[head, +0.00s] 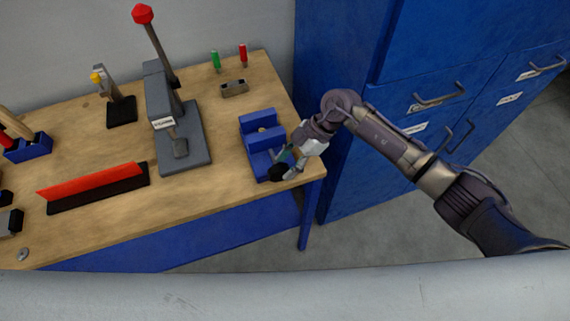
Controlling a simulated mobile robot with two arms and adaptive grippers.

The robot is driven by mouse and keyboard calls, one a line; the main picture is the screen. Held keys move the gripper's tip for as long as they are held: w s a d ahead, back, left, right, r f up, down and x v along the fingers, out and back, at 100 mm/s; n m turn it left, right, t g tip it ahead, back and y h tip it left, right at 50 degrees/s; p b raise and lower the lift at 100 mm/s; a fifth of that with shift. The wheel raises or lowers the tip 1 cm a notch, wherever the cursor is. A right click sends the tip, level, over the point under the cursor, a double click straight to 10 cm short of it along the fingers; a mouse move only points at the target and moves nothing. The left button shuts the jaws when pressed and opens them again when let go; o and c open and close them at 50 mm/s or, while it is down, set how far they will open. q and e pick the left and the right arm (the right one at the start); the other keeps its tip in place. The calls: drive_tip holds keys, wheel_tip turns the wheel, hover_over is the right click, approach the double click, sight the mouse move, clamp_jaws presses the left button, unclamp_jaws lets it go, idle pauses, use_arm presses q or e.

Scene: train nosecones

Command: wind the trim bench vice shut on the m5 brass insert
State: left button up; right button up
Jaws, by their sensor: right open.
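The trim bench vice (262,141) is blue and sits near the right front corner of the wooden bench. Its two upright jaws show a gap between them. A small pale brassy spot, perhaps the m5 brass insert (262,129), shows at the jaws, but it is too small to be sure. My right gripper (283,169) is at the front right of the vice, open, by a dark round part that may be the vice's handle. The gripper hides much of that part, and I cannot tell whether they touch. My left gripper is out of view.
A grey arbor press (164,115) with a red-knobbed lever stands left of the vice. A red strip on a black base (95,187) lies at the front left. A small slotted block (234,89) is behind. Blue cabinets (340,100) stand close on the right.

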drive_tip(key=v, duration=1)
drive_tip(key=shift+d+r, duration=0.3)
drive_tip(key=shift+a, duration=0.1)
